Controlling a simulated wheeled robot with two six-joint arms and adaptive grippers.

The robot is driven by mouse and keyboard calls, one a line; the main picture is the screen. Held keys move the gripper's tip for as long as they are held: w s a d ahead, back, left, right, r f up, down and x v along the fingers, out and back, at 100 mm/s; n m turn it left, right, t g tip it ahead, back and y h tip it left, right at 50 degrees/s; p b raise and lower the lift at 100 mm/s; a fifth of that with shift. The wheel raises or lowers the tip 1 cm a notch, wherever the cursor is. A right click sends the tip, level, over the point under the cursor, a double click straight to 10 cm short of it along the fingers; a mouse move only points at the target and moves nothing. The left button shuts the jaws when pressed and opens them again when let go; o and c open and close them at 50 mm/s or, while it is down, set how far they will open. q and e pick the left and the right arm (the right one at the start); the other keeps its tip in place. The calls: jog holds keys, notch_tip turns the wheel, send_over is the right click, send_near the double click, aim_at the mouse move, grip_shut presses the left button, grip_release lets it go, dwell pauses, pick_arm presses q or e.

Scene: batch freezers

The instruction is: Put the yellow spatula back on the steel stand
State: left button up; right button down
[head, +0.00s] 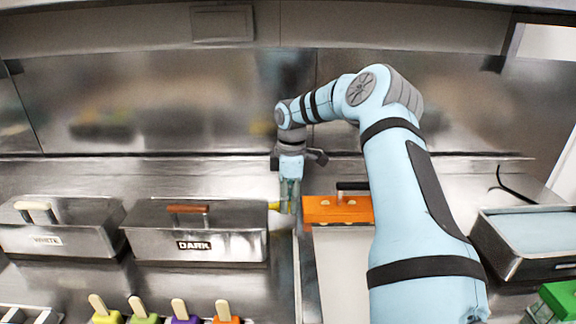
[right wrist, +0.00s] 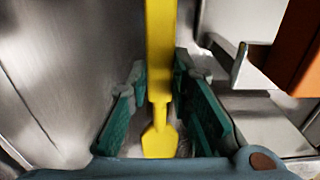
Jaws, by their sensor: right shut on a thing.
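The yellow spatula (right wrist: 160,60) runs lengthwise between the teal-padded fingers of my right gripper (right wrist: 160,72) in the right wrist view. The fingertips close on its shaft, and its wider yellow end points toward the palm. In the head view my right gripper (head: 290,197) points down behind the counter boxes, between the DARK box and an orange block. Only a small yellow piece of the spatula (head: 274,206) shows there. A bent steel piece (right wrist: 245,68) stands right of the spatula in the right wrist view; I cannot tell whether it is the steel stand. My left gripper is out of view.
The steel DARK box (head: 224,246) and WHITE box (head: 72,243) stand to the left. The orange block (head: 325,211) with a black handle is close on the right. Several coloured popsicles (head: 180,317) are in front. A steel tray (head: 528,240) is far right.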

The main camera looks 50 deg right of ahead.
jog(key=shift+s+f, duration=0.2)
jog(key=shift+f, duration=0.55)
jog(key=shift+s+f, duration=0.15)
jog(key=shift+f, duration=0.6)
jog(key=shift+f+b, duration=0.25)
jog(key=shift+b, duration=0.1)
jog(key=c, duration=1.7)
grip_release()
jog(key=shift+r, duration=0.1)
